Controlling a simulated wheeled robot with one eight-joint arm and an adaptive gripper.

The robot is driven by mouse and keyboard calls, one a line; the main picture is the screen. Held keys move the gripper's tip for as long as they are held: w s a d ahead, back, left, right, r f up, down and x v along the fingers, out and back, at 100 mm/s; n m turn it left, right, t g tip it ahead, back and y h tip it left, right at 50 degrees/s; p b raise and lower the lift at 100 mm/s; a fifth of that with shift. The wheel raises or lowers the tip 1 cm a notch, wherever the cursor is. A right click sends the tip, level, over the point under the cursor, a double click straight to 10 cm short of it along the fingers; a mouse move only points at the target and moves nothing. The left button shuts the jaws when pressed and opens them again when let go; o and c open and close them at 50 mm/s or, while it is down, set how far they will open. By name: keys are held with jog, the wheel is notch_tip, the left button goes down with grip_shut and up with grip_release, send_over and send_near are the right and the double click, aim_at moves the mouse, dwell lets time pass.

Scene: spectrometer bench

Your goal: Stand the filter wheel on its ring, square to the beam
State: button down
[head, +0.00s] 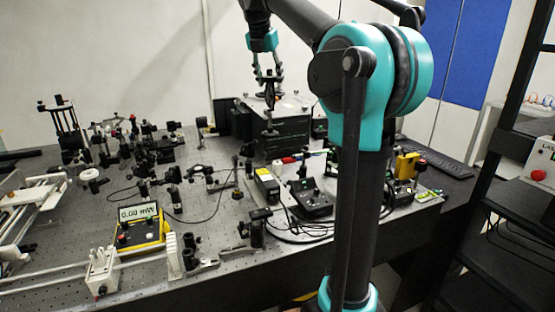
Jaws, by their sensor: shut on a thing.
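My gripper (268,77) points down above the back of the optical bench (215,281). It is shut on a small dark upright thing, which looks like the filter wheel (270,97). A thin stem with a wider foot (270,132) shows below it, in front of the black box. At this size I cannot tell whether the foot touches anything or hangs clear. I cannot make out the ring among the bench parts.
A black box (284,134) stands behind the held thing. A yellow power meter (140,234) reads 0.00 mW. Several dark optic mounts crowd the left and middle. A yellow-faced box (266,184) and cables lie to the front. A dark rack (480,200) stands at right.

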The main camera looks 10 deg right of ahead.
aim_at(269, 131)
notch_tip(269, 131, down, 20)
dwell(0.9)
jog(key=shift+f, duration=0.1)
jog(key=c, duration=0.8)
grip_release()
jog(key=shift+o, duration=0.2)
jog(key=v, duration=1.2)
jog(key=shift+d, duration=0.15)
